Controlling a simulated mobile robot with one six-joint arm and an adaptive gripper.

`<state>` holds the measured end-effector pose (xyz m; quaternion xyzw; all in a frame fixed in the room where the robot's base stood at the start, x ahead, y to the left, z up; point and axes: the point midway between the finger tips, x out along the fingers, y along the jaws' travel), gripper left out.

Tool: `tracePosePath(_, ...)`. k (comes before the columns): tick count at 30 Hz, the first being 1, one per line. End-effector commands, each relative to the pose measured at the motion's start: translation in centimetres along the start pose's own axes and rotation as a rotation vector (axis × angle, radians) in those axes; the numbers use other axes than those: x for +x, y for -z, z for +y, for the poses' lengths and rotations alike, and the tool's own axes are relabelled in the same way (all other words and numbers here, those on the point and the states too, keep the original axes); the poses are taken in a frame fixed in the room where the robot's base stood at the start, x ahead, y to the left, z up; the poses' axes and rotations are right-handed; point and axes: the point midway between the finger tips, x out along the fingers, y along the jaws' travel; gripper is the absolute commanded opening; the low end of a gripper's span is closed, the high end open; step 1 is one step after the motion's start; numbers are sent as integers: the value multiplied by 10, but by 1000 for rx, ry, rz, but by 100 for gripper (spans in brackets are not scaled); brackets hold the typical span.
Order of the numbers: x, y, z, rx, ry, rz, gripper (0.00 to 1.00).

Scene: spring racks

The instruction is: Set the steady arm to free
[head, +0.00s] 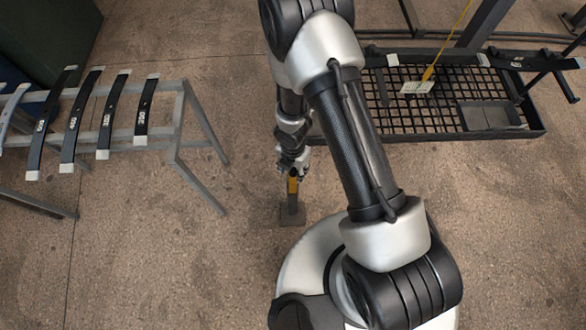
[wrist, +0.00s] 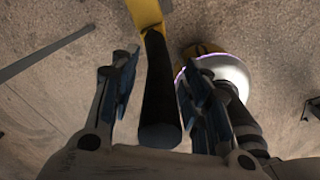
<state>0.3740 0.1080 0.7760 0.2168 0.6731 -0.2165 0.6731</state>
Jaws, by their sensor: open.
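In the wrist view a black rounded grip (wrist: 160,95) on a yellow bar (wrist: 146,12) lies between the two fingers of my gripper (wrist: 157,72). The fingers are open, one on each side of the grip, with a gap visible on the left. I take the yellow bar and grip for the steady arm. In the head view my gripper (head: 292,172) points down at a yellow piece (head: 293,187) above a small floor plate (head: 292,216). My arm links hide part of this area, and the steady arm's setting cannot be read.
A grey metal rack (head: 178,125) with several dark leaf springs (head: 85,118) stands at the left. A black mesh tray (head: 400,118) on a stand, with a tag (head: 417,87) on a yellow cord, is at the upper right.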

Motion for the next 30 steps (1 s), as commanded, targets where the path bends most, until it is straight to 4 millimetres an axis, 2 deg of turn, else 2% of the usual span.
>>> tracePosePath(2, 0, 0, 0, 0, 0, 0, 42)
tracePosePath(21, 0, 0, 0, 0, 0, 0, 0)
tracePosePath(30, 0, 0, 0, 0, 0, 0, 0)
